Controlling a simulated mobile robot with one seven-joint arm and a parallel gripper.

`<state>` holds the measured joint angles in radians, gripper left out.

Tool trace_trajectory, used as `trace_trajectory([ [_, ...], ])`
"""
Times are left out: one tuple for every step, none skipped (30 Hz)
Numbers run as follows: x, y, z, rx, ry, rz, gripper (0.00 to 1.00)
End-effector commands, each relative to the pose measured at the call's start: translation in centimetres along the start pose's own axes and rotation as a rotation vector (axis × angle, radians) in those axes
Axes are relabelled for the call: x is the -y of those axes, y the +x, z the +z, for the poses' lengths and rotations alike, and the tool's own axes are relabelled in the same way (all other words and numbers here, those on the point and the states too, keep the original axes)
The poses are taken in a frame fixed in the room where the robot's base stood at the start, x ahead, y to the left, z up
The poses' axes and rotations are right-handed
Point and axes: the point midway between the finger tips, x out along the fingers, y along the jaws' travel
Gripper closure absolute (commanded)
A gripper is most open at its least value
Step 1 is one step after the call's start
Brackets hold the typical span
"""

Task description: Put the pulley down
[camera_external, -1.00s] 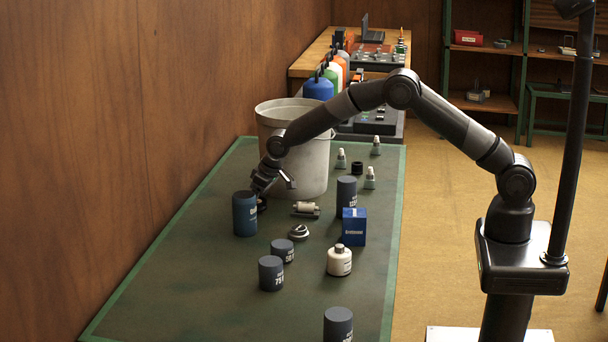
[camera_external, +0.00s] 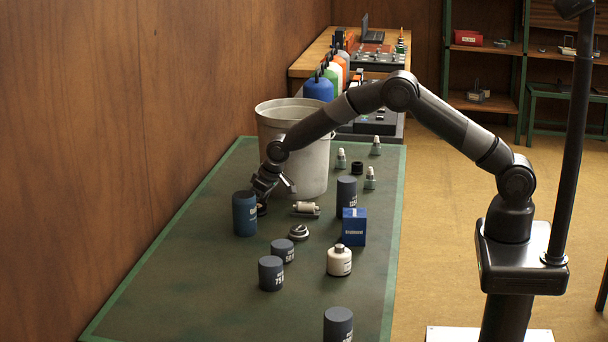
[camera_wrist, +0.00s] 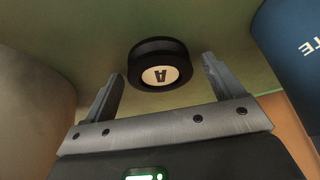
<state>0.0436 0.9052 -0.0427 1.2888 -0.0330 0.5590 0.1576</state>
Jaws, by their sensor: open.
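The black round pulley (camera_wrist: 160,64), with a pale face marked "A", rests on the green table top between and just beyond my fingertips in the wrist view. In the outside view the pulley (camera_external: 262,209) shows as a small dark round shape below my gripper, beside the dark blue cylinder. My gripper (camera_external: 274,191) is open, and gaps show between the pulley and both fingers in the wrist view (camera_wrist: 162,76). The gripper is tilted just above the table.
A blue cylinder (camera_external: 244,214) stands close to the left of my gripper, also in the wrist view (camera_wrist: 295,50). A large grey bin (camera_external: 308,165) is close behind. A roller on a stand (camera_external: 306,209) and a metal ring part (camera_external: 298,232) lie to the right. The table's front left is clear.

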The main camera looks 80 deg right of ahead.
Motion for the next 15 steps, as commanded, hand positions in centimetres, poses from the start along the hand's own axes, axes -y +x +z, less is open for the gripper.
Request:
trace_trajectory([
  [0.0, -0.3, -0.2, -0.002, 0.0, 0.0, 0.14],
  [0.0, -0.6, -0.2, -0.002, 0.0, 0.0, 0.14],
  [0.0, -0.9, -0.2, -0.003, 0.0, 0.0, 0.14],
  [0.0, -1.3, -0.2, -0.002, 0.0, 0.0, 0.14],
  [0.0, -1.7, -0.1, -0.002, 0.0, 0.0, 0.14],
  [0.0, -2.4, -0.2, -0.002, 0.0, 0.0, 0.14],
  [0.0, -2.9, -0.2, -0.003, 0.0, 0.0, 0.14],
  [0.0, -3.5, -0.2, -0.003, 0.0, 0.0, 0.14],
  [0.0, -4.3, -0.2, -0.003, 0.0, 0.0, 0.14],
  [0.0, -4.9, -0.2, -0.003, 0.0, 0.0, 0.14],
  [0.0, -5.6, -0.2, -0.004, 0.0, 0.0, 0.14],
  [0.0, -6.3, -0.2, -0.003, 0.0, 0.0, 0.14],
  [0.0, -6.9, -0.1, -0.003, 0.0, 0.0, 0.14],
  [0.0, -7.6, -0.2, -0.003, 0.0, 0.0, 0.14],
  [0.0, -8.3, -0.2, -0.003, 0.0, 0.0, 0.14],
])
